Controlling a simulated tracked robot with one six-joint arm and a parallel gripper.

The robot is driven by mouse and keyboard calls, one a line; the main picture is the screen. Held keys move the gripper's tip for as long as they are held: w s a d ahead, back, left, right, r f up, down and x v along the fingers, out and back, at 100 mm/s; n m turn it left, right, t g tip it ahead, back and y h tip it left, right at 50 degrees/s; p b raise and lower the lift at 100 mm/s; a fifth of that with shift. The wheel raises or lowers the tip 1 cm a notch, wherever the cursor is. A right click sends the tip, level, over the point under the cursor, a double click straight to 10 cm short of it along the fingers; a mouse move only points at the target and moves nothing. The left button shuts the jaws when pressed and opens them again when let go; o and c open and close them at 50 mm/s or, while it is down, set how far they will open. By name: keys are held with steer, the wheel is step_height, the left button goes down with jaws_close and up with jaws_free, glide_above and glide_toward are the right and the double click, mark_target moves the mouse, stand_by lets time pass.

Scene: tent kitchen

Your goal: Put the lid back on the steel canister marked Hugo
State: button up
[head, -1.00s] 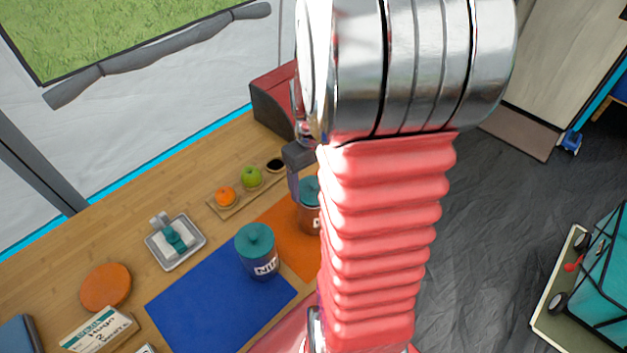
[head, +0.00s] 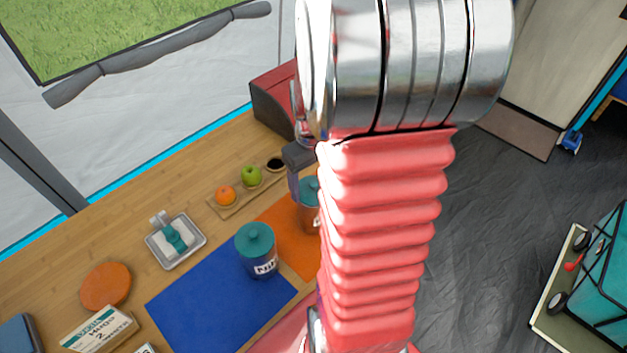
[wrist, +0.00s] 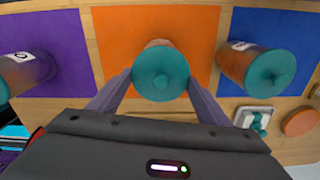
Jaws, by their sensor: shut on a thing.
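The canister (wrist: 158,45) on the orange mat has a teal lid (wrist: 160,74) at its top. In the wrist view my gripper (wrist: 160,82) has one finger on each side of this lid and is shut on it. In the head view the same lid (head: 309,188) looks to be on the canister, partly hidden by my arm; I cannot tell if it is fully seated. The canister's name is not readable. A second canister with a teal lid (head: 257,250) stands on the blue mat, its label starting "Ni". A third canister (wrist: 30,70) stands on the purple mat, its label mostly cut off.
A small metal tray (head: 192,258) with a teal-topped item, an orange disc (head: 106,286) and a sign reading Hugo (head: 98,331) are at the left. A wooden board (head: 224,212) with an orange and a green apple lies behind. A red box (head: 277,95) stands farther back.

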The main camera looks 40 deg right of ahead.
steer(key=o, duration=1.1)
steer(key=shift+o, duration=0.2)
steer(key=shift+o, duration=0.8)
steer(key=shift+r, duration=0.15)
steer(key=shift+r, duration=3.4)
